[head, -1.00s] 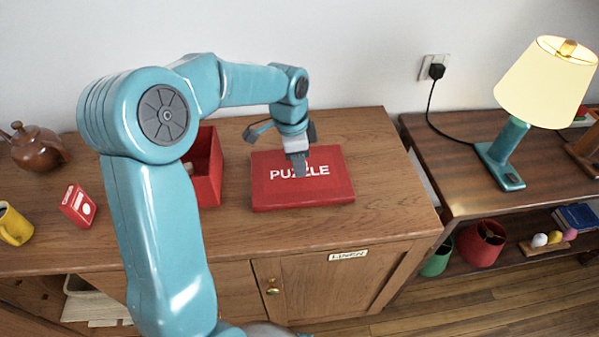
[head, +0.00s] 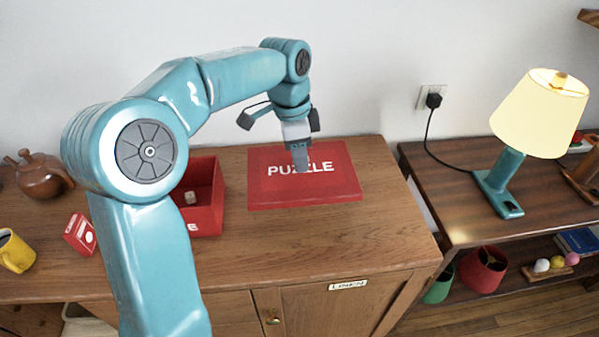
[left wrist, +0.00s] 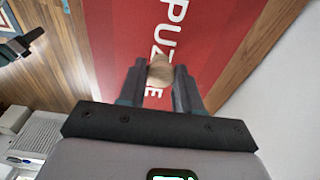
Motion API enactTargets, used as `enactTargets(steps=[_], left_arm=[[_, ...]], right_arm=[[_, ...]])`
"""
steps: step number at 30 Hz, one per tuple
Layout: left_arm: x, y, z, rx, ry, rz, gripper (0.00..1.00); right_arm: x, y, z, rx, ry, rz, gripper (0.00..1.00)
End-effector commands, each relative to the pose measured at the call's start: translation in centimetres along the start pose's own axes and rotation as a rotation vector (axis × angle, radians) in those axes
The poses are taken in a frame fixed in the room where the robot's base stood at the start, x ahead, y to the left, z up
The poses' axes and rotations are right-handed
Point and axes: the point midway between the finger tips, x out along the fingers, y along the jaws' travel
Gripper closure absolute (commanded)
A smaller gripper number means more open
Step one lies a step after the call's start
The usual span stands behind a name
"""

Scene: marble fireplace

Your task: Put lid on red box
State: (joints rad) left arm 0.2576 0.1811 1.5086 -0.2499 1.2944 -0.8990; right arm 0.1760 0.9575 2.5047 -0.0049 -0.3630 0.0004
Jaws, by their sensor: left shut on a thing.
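The red lid (head: 335,185) with the white word PUZZLE is over the middle of the cabinet top, to the right of the red box. My left gripper (head: 300,168) points down at the lid's middle. In the left wrist view, my left gripper (left wrist: 160,80) is shut on the round wooden knob (left wrist: 160,68) of the lid (left wrist: 115,50). The lid looks level and slightly above the wood. The red box (head: 208,220) stands open, partly hidden behind my left arm, with a small pale piece (head: 190,198) inside. My right gripper is not in view.
On the cabinet top (head: 330,240), a brown teapot (head: 40,178), a small red-and-white box (head: 80,235) and a yellow mug (head: 15,252) stand at the left. A lit lamp (head: 535,115) stands on the right-hand table. The wood in front of the lid is clear.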

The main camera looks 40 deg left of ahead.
Motion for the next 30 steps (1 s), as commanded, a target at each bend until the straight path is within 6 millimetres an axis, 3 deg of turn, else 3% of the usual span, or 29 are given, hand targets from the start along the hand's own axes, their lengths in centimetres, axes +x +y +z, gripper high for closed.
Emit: enactTargets(steps=[1,6,12,19,27,30], left_arm=[[-1.7,-0.1,-0.3,0.001,0.004,-0.004,0.99],[-5.2,-0.1,-0.7,0.0,0.003,-0.002,0.99],[-7.7,0.0,-1.0,0.001,0.001,0.0,0.99],[-8.6,-0.2,-1.2,0.067,0.001,0.009,0.99],[-7.5,-0.3,-2.9,0.383,0.001,0.048,0.99],[-7.4,-0.9,-2.0,0.463,-0.001,0.059,0.99]], right_arm=[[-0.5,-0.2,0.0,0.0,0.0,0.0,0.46],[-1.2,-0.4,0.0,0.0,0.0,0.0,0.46],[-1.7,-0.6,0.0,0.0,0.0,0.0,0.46],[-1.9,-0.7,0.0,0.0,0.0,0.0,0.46],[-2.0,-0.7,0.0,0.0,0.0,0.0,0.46],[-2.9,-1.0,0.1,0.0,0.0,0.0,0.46]])
